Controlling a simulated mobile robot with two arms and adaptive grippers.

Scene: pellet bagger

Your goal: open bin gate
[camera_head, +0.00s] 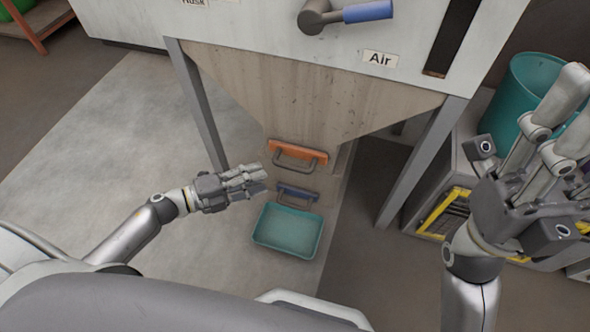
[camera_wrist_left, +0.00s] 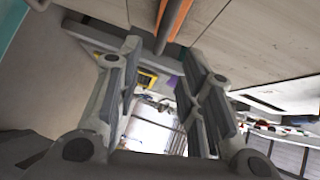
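An orange gate plate (camera_head: 298,152) with a grey bar handle (camera_head: 294,166) sits low on the front of the wooden hopper (camera_head: 310,105). A smaller blue plate (camera_head: 298,193) with its own handle is just below it. My left gripper (camera_head: 265,178) is just left of both handles, apart from them. In the left wrist view its fingers are spread with nothing between them, and the orange plate (camera_wrist_left: 180,20) and a grey bar (camera_wrist_left: 166,28) show beyond the tips. My right gripper (camera_head: 568,115) is raised at the right, its fingers apart and empty.
A teal tray (camera_head: 287,230) lies below the blue plate. Grey hopper legs (camera_head: 200,105) stand at both sides. A teal bucket (camera_head: 530,90) stands on a grey cabinet behind my right arm. A blue-gripped lever (camera_head: 366,11) is above the "Air" label (camera_head: 380,59). Floor at the left is clear.

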